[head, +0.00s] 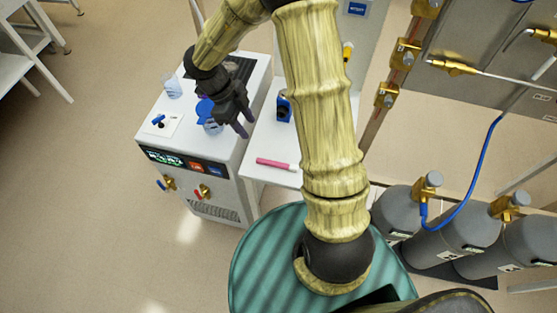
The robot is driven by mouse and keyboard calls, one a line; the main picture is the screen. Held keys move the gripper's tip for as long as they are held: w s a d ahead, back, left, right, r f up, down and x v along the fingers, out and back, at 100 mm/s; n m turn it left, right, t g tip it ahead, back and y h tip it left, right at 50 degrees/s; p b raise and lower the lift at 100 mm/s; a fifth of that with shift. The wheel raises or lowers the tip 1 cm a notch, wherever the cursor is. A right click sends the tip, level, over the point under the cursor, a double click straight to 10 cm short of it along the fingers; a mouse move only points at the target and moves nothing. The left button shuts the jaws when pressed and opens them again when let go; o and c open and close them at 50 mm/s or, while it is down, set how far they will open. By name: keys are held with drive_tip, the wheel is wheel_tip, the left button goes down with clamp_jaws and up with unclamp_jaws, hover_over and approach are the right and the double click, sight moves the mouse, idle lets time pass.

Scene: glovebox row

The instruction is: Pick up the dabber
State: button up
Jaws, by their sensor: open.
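I cannot tell for sure which thing is the dabber. A pink stick (277,164) lies flat near the front of the narrow white table (262,135). A small blue and black item (284,106) stands farther back on that table. A yellow and black item (347,52) is farther back, partly behind my arm. My gripper (243,122) is open and appears empty. In the picture its dark fingers point down near the gap between the white machine and the table, above and left of the pink stick. Its height above them is unclear.
The white machine (196,150) carries a blue-lidded jar (206,112), a clear beaker (172,86) and a small blue piece (158,119) on a white sheet.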

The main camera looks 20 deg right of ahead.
drive_tip(key=shift+d, duration=0.15)
hover_over(271, 162)
drive_tip(key=w+a, duration=0.1)
drive_tip(key=a, duration=0.1)
drive_tip(key=f, duration=1.1)
drive_tip(key=shift+w+d+f, duration=0.1)
drive_tip(key=shift+w+d, duration=0.05)
drive_tip(key=shift+d, duration=0.05)
drive_tip(key=shift+f, duration=0.1)
drive_tip(key=shift+x, duration=2.6)
drive_tip(key=shift+w+a, duration=0.1)
drive_tip(key=shift+a, duration=0.1)
clamp_jaws()
